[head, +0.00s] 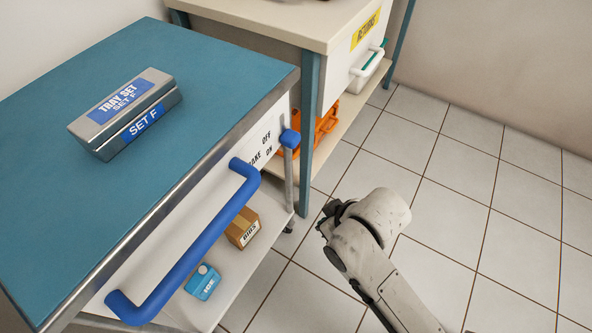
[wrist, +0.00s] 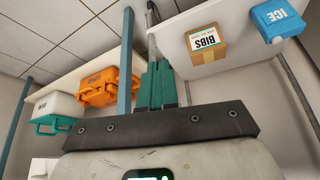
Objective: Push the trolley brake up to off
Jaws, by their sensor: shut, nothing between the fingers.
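The trolley (head: 215,65) has a teal top and a steel edge, and stands at the left in the head view. Its brake (head: 290,138) shows as a blue knob at the right corner, beside printed OFF and ON labels (head: 267,144). The knob looks nearer the level of the ON row. In the wrist view my gripper (wrist: 156,66) has its teal fingers together, with nothing between them. A grey upright shows just beyond the tips. In the head view my wrist (head: 340,222) is right of and below the knob, apart from it; the fingers are mostly hidden there.
A blue handle (head: 190,250) sticks out from the trolley's front. A BIBS box (head: 242,228) and an ICE box (head: 203,282) sit on its lower shelf. A RETURNS bench (head: 310,30) with orange (head: 322,128) and white (head: 368,72) containers stands behind. Tiled floor at right is clear.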

